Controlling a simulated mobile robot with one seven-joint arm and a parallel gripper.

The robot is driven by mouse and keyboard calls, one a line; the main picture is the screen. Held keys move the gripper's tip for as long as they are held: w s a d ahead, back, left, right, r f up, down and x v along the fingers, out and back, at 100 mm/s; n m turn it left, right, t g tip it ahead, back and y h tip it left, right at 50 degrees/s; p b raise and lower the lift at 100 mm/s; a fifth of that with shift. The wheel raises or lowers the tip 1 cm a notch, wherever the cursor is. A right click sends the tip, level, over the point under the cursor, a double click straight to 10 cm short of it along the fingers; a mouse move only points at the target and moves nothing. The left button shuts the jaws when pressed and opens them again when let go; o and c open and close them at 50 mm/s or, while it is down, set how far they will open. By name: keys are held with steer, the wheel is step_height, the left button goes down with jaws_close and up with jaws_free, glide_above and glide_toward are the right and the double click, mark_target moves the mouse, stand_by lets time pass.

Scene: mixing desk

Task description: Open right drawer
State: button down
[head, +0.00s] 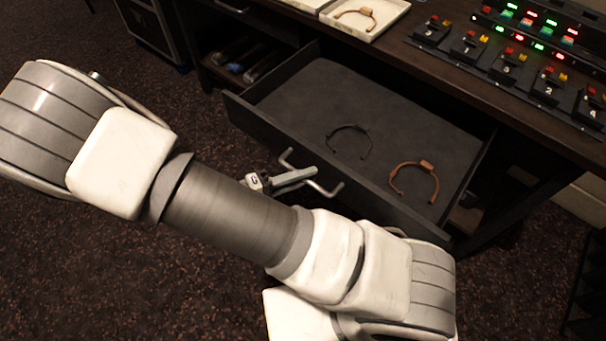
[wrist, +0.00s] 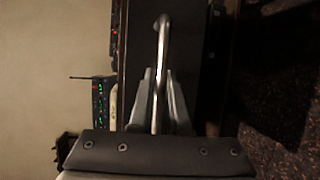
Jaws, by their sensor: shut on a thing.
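The drawer (head: 300,103) under the desk stands pulled out, with its grey inside showing in the head view. A dark headband-shaped thing (head: 350,140) and a brown one (head: 415,180) lie in it. The metal bar handle (head: 325,190) is on its front, and the handle also shows in the wrist view (wrist: 162,45). My gripper (head: 285,180) is at the handle, shut on it, with a finger on each side of the bar in the wrist view (wrist: 158,95). My arm hides part of the drawer front.
The desk top (head: 405,55) carries a mixing console (head: 520,70) with lit buttons at the right. An open shelf (head: 240,65) is left of the drawer. Carpet (head: 90,270) lies clear at the lower left.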

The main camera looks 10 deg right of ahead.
steer(key=c, duration=0.9)
jaws_free()
steer(key=p+v, duration=0.2)
steer(key=v, duration=1.5)
steer(key=shift+s+a+p, duration=0.15)
steer(key=shift+a+p, duration=0.05)
steer(key=shift+p, duration=0.2)
steer(key=shift+a, duration=0.1)
